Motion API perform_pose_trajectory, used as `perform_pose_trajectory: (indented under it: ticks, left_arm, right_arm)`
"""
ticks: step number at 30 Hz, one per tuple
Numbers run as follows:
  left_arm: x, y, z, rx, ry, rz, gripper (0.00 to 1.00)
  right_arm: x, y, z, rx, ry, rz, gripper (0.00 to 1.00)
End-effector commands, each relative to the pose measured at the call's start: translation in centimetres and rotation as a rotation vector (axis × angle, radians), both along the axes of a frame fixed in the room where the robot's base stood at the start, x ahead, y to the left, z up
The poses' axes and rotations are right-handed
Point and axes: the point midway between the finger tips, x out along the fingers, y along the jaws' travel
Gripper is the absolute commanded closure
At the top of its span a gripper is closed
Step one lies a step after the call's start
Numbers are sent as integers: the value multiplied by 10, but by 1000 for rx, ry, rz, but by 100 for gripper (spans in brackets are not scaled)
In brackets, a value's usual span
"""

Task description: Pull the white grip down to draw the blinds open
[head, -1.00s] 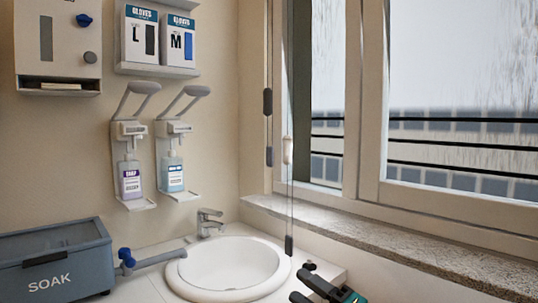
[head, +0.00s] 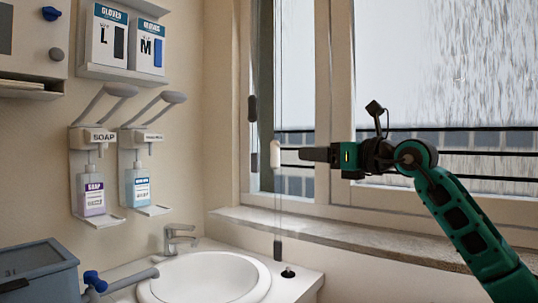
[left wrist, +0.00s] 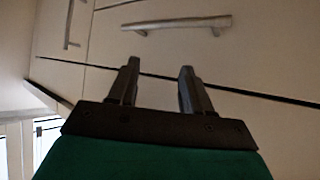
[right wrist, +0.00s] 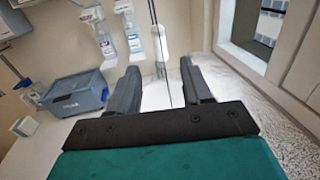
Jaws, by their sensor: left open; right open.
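The white grip (head: 275,153) hangs upright on a thin cord in front of the window in the head view. My right gripper (head: 304,154) comes in from the right at the grip's height, its fingertips just short of it. In the right wrist view that gripper (right wrist: 160,78) is open, and the white grip (right wrist: 159,42) and cord show between and beyond its fingers. My left gripper (left wrist: 158,68) shows only in its wrist view, open and empty, facing a cabinet. The raised blinds are not clearly visible.
A dark grip (head: 252,109) hangs left of the white one, and a dark weight (head: 277,250) hangs lower. Below are a sink (head: 205,280) and the window sill (head: 330,232). Soap dispensers (head: 92,190) and a blue-grey soak box (head: 40,270) stand left. A cabinet handle (left wrist: 178,23) faces my left gripper.

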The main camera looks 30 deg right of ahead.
Motion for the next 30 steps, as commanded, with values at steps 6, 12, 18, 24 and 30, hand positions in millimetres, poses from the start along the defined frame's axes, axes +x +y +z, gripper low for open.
perform_pose_trajectory:
  ticks: [6, 12, 18, 24, 30]
  left_arm:
    - [-1, 1, 13, -1, -5, 7, 51]
    - [-9, 8, 9, 6, 14, 27, 51]
    - [-11, 12, 9, 16, 12, 33, 51]
    - [-12, 13, 9, 18, 15, 33, 51]
    - [-11, 13, 9, 20, 14, 31, 51]
  right_arm:
    - [34, 10, 4, 8, -1, 7, 51]
    - [76, 21, 3, 7, 1, 9, 51]
    - [107, 28, 1, 7, 1, 7, 51]
    - [120, 31, 0, 3, 1, 5, 51]
    - [122, 31, 0, 2, 0, 5, 51]
